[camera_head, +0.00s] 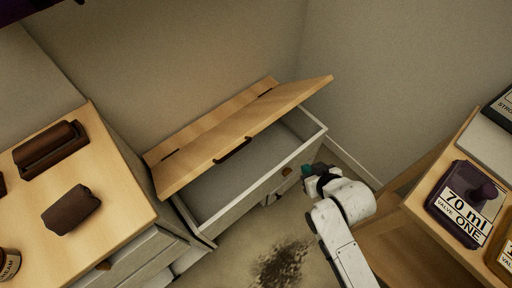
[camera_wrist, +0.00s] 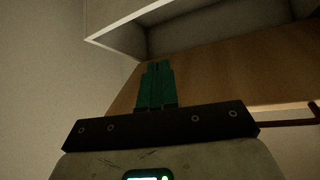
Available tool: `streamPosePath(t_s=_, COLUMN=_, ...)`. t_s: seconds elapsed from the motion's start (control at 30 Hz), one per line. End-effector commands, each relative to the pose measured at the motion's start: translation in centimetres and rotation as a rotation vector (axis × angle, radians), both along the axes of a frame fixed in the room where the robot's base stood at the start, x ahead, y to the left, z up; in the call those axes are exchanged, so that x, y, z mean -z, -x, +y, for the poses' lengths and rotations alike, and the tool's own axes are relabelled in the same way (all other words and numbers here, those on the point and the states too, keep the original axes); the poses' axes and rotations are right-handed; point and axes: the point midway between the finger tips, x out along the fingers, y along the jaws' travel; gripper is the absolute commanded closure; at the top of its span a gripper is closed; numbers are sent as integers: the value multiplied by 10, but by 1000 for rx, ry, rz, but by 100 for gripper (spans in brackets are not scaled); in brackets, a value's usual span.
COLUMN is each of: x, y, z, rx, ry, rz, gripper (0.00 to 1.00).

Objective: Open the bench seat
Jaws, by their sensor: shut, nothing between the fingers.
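The bench seat is a grey box (camera_head: 240,206) with a light wooden lid (camera_head: 215,140) hinged at the back. The lid is raised part way and tilted, so the pale inside of the box shows below it. My gripper (camera_head: 307,170), with teal fingers, is by the box's front right side, apart from the handle. In the wrist view my gripper (camera_wrist: 155,75) is shut and empty, with the wooden lid (camera_wrist: 215,72) behind it and the dark handle (camera_wrist: 290,123) at the right. Whether the fingers touch the lid is unclear.
A wooden-topped cabinet (camera_head: 110,190) with dark brown objects stands close on the left. A wooden shelf unit (camera_head: 440,225) with a dark purple box (camera_head: 467,205) stands at the right. Walls close in behind the bench. The floor in front is open, with a dark stain (camera_head: 283,265).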

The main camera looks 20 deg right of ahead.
Motion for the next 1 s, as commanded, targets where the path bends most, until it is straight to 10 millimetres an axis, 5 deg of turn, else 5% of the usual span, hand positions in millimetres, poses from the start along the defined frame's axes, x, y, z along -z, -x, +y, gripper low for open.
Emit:
streamPosePath(t_s=0.03, x=19, y=-13, z=3, rx=-8, ry=-1, rz=-63, gripper=100)
streamPosePath(t_s=0.2, x=40, y=-53, z=15, rx=-38, ry=-13, rz=-327, gripper=100)
streamPosePath(t_s=0.5, x=59, y=-86, z=43, rx=-113, ry=-66, rz=-797, gripper=100)
streamPosePath(t_s=0.67, x=66, y=-82, z=60, rx=-164, ry=-112, rz=-1045, gripper=100)
streamPosePath(t_s=1.0, x=79, y=-39, z=82, rx=-260, ry=-223, rz=-1472, gripper=100)
